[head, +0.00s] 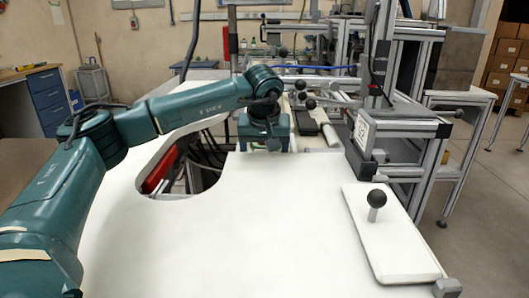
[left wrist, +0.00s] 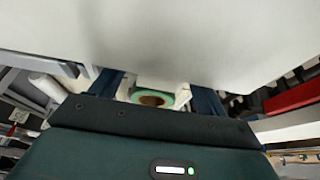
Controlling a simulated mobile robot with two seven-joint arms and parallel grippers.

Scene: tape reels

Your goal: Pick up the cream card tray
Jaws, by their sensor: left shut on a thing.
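My left gripper (head: 264,146) is at the far edge of the white table, pointing down, with its fingertips hidden in the head view. In the left wrist view, my left gripper (left wrist: 155,98) has its two dark blue fingers apart, with a pale piece between them that looks like the cream card tray (left wrist: 183,96). A green tape reel (left wrist: 152,97) with a brown core shows within that pale piece. Most of the tray is hidden by the gripper body, and I cannot make it out in the head view. My right gripper is not in view.
The white table (head: 270,230) is bare in the middle and has a curved cutout at its left. A white plate with a black ball knob (head: 377,198) lies at the right. A metal frame (head: 405,120) stands behind it. Several black-knobbed parts lie beyond my gripper.

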